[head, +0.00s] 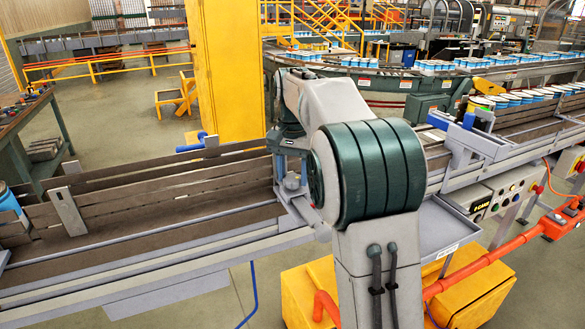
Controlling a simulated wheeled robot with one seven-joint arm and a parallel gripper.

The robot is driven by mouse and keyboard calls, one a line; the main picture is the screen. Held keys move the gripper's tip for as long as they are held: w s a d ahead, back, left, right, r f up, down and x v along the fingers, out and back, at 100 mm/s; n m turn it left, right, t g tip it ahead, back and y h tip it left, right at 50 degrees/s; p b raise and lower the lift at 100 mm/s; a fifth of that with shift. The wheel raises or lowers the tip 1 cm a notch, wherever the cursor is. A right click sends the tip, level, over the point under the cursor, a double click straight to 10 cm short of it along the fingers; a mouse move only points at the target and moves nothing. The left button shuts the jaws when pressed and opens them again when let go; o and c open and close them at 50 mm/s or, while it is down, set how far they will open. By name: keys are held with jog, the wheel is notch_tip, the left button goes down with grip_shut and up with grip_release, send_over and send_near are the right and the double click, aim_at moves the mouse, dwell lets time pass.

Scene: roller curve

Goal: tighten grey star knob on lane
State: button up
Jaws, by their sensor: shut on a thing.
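The grey star knob (291,182) shows in the head view at the near rail of the roller lane (150,222), just left of my arm's large green joint. My gripper (289,168) points down over it, with its fingers at the knob. It is shut on the knob. My own arm covers the knob's right side and part of the lane behind it, so the fingertips show only in part.
Grey upright plates (68,211) stand on the lane at left. A yellow pillar (228,70) rises behind it. A grey tray (440,228) and a control box (495,197) sit at right. Blue-and-white cans (510,98) line the far conveyor.

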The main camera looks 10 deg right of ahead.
aim_at(293, 177)
jog(key=m, duration=0.2)
jog(key=m+p, duration=0.1)
jog(key=m, duration=0.1)
jog(key=shift+r+m+p, duration=0.2)
jog(key=shift+m+p, duration=0.1)
jog(key=shift+w+m+p, duration=0.1)
jog(key=shift+m+p, duration=0.55)
jog(key=shift+m, duration=1.65)
jog(key=o, duration=1)
jog(key=shift+f, duration=0.1)
notch_tip(293, 177, up, 14)
jog(key=shift+f, duration=0.1)
